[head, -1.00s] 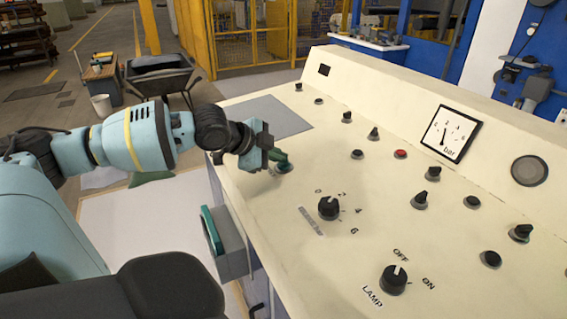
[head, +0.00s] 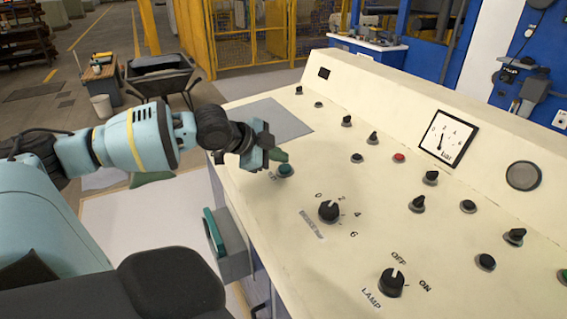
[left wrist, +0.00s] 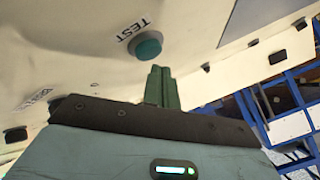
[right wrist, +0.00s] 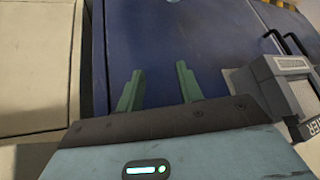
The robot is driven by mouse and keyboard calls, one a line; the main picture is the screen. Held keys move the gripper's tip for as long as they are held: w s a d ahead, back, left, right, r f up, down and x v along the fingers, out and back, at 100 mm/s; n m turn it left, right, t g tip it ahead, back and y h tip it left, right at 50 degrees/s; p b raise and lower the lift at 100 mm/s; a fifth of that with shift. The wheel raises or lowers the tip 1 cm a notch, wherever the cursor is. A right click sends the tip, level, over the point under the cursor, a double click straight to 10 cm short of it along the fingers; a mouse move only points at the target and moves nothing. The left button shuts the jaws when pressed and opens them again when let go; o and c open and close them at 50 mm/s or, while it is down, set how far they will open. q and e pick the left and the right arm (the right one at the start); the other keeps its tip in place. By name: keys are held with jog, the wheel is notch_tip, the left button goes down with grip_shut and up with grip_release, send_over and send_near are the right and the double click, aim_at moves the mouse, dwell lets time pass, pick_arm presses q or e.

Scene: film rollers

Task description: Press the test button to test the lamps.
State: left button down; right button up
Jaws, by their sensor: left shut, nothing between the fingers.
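The green test button (head: 285,171) sits near the left part of the cream control panel (head: 330,260). In the left wrist view the round button (left wrist: 147,46) shows beside the printed word TEST. My left gripper (head: 279,156) is shut and empty, its fingertips just behind and above the button, seemingly apart from it. In the left wrist view the closed green fingers (left wrist: 161,72) are just below and right of the button. My right gripper (right wrist: 158,78) is open and empty in front of a dark blue surface; it is not in the head view.
The lamp knob (head: 391,283) has its white mark toward OFF. A numbered knob (head: 329,211), several small knobs and buttons, a red button (head: 399,157) and a bar gauge (head: 446,137) are on the panel.

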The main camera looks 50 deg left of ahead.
dwell(0.3)
